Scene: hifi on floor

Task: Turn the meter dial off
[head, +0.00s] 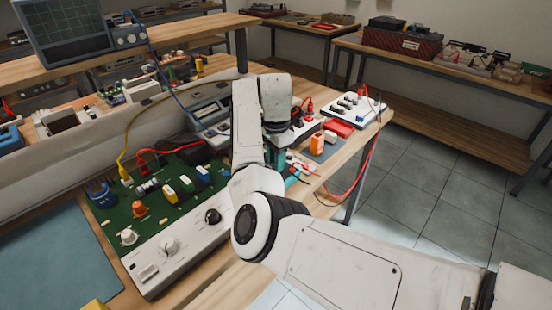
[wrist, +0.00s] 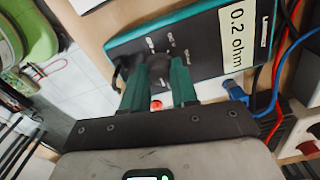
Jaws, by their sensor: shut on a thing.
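The meter (wrist: 205,62) is a dark box with teal sides and a white "0.2 ohm" label, seen tilted in the wrist view. Small white markings show on its face. My gripper (wrist: 160,64) has two green fingers over the meter's face, shut on the dark dial (wrist: 160,76) between them. The fingers hide most of the dial, so its pointer and exact setting cannot be read. In the head view my arm hides most of the meter and the gripper.
A blue plug (wrist: 236,91) with a blue lead and red and black wires lie close to the meter's right end. In the head view a green circuit board (head: 165,200) lies left of my arm. An orange block (head: 317,143) and white socket box (head: 355,107) stand to the right.

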